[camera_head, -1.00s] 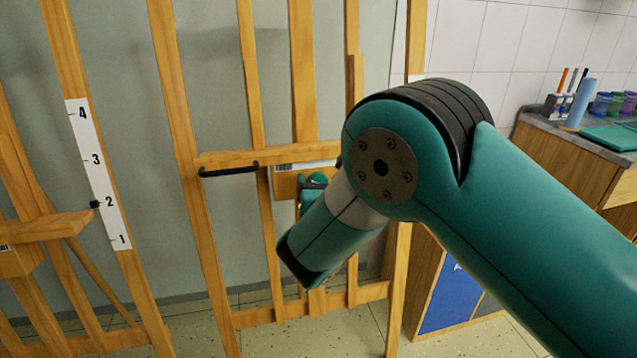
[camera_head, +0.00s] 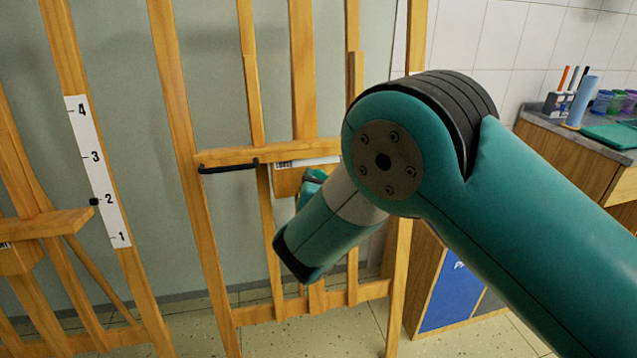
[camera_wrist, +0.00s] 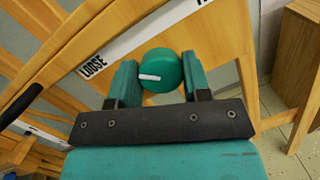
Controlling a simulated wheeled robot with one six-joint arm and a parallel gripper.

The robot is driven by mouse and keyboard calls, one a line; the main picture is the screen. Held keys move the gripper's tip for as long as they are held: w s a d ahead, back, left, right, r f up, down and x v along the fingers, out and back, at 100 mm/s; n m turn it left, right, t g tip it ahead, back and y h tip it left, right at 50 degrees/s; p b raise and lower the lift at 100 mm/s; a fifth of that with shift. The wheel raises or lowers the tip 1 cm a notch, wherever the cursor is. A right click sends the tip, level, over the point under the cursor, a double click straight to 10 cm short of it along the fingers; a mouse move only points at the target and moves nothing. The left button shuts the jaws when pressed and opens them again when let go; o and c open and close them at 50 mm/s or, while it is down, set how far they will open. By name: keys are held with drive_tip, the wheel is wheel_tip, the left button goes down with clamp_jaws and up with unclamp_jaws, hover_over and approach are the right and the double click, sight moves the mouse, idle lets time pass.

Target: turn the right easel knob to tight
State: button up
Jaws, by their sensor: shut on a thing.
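The right easel knob (camera_wrist: 163,70) is a round green knob with a short white mark. The mark lies nearly level in the wrist view. My gripper (camera_wrist: 159,78) is shut on the knob, one finger on each side of it. Behind the knob runs a white scale strip (camera_wrist: 140,35) with the word LOOSE at its left end. Its other end is cut off by the frame's top edge. In the head view my gripper (camera_head: 312,184) is at the right easel (camera_head: 225,156), and my arm hides most of the knob area.
A black bar handle (camera_head: 228,168) is on the easel crosspiece, left of my gripper. A left easel (camera_head: 45,225) carries a numbered strip (camera_head: 97,170). A counter (camera_head: 575,140) with art supplies and a cabinet stand to the right. The wall is behind the easels.

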drive_tip(key=m+h, duration=0.1)
drive_tip(key=m, duration=0.5)
drive_tip(key=shift+g+b, duration=0.35)
drive_tip(key=shift+g, duration=0.05)
drive_tip(key=m+g+b, duration=0.1)
drive_tip(key=m, duration=0.4)
drive_tip(key=shift+m, duration=0.3)
drive_tip(key=m+g+b, duration=0.1)
drive_tip(key=m, duration=0.4)
drive_tip(key=shift+d, duration=0.1)
drive_tip(key=m+b, duration=0.2)
drive_tip(key=m, duration=0.2)
drive_tip(key=shift+g, duration=0.4)
drive_tip(key=shift+r+m+y, duration=0.1)
drive_tip(key=shift+m+y, duration=0.2)
drive_tip(key=o, duration=0.9)
